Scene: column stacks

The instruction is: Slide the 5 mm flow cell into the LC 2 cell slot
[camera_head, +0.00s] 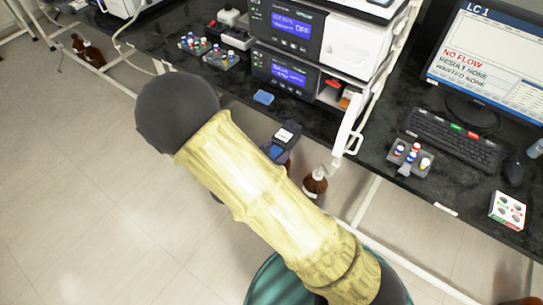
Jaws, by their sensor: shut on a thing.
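My gripper (281,148) shows just past the yellow-sleeved arm, small and partly hidden by it. It is shut on a small dark piece with a white label (285,135), which looks like the flow cell; the label is too small to read. The piece is in front of the bench edge, left of a brown bottle. The instrument stack (289,77) stands behind it, with blue displays, the upper one reading OFF. In its lower right is an open bay (333,95) with orange and red parts inside. I cannot tell which opening is the LC 2 cell slot.
A white door or panel (349,125) stands out from the stack's right side. A brown bottle (315,182) is below the bench edge. A blue item (263,97) lies before the stack.

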